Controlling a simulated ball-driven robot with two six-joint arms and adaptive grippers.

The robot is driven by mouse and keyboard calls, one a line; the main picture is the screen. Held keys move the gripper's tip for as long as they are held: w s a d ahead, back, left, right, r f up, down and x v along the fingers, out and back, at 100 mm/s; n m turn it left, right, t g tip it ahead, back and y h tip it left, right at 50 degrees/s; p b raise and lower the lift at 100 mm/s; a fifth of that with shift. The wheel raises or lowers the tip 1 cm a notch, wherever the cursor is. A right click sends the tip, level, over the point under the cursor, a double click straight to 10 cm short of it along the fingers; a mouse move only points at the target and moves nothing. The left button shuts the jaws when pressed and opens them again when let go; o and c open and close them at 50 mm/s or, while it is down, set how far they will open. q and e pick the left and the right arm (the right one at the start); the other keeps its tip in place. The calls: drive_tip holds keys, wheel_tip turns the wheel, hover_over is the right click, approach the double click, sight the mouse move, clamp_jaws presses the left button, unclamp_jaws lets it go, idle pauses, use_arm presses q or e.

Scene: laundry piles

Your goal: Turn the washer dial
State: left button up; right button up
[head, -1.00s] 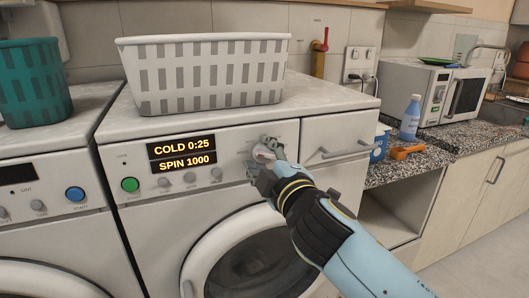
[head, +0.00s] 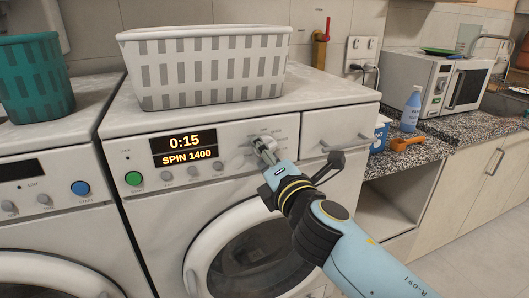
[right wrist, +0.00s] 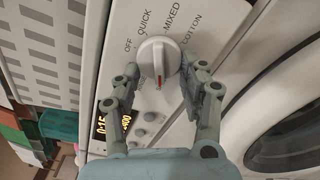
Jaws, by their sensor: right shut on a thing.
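The washer (head: 225,190) is white, with a display (head: 184,147) reading "0:15" and "SPIN 1400". Its round white dial (head: 262,143) is at the right of the control panel, partly hidden by my gripper. In the right wrist view the dial (right wrist: 158,58) has a red mark on its lower side; labels OFF, QUICK, MIXED and COTTON stand around its upper side. My right gripper (head: 267,153) is shut on the dial, with one finger on each side in the right wrist view (right wrist: 160,79). My left gripper is not in view.
A white laundry basket (head: 205,68) stands on the washer. A second machine (head: 45,178) with a teal basket (head: 35,78) stands at left. A round door (head: 215,225) lies below the panel. A detergent drawer (head: 342,130) is right of the dial. A counter with a microwave (head: 440,85) is farther right.

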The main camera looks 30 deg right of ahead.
drive_tip(key=shift+f+n, duration=0.1)
drive_tip(key=shift+n, duration=0.5)
drive_tip(key=o, duration=1.1)
drive_tip(key=v, duration=1.2)
